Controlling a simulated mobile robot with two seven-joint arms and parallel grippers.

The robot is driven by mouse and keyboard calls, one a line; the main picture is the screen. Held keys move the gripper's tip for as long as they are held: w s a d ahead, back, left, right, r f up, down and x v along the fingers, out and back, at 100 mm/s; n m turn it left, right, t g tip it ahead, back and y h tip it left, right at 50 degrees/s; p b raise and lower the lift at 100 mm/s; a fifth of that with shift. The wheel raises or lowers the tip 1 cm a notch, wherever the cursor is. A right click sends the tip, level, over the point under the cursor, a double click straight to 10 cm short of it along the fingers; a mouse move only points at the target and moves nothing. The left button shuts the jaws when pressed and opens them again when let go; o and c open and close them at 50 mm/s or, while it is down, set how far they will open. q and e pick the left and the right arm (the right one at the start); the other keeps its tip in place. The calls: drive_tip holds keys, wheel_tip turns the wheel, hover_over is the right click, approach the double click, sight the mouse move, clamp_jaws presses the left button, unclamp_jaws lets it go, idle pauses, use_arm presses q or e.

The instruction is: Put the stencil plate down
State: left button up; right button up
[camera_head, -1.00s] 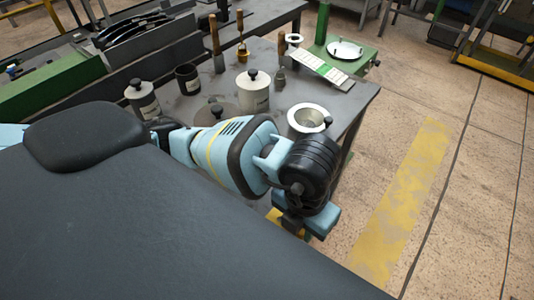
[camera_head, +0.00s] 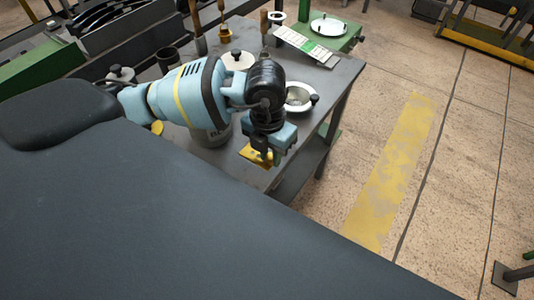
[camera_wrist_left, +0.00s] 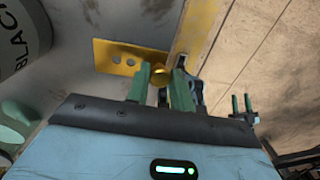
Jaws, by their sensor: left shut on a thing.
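The stencil plate (camera_head: 250,156) is a flat yellow piece under my left gripper, at the near right edge of the grey table (camera_head: 235,165).
A can marked BLACK (camera_wrist_left: 20,40) stands close beside the plate. The tabletop's right edge drops to the floor, which has a yellow stripe (camera_head: 395,170).

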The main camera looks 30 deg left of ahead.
sight(268, 156)
use_arm(q)
drive_tip(key=shift+w+a, duration=0.35)
drive_tip(key=shift+a, duration=0.1)
drive_tip(key=shift+w+a, duration=0.25)
drive_tip(key=shift+w, duration=0.05)
drive_tip(key=shift+w+a+f, duration=0.1)
drive_tip(key=shift+f, duration=1.75)
drive_tip(key=shift+f, duration=0.2)
drive_tip(key=o, duration=0.8)
drive_tip(key=shift+r, duration=0.15)
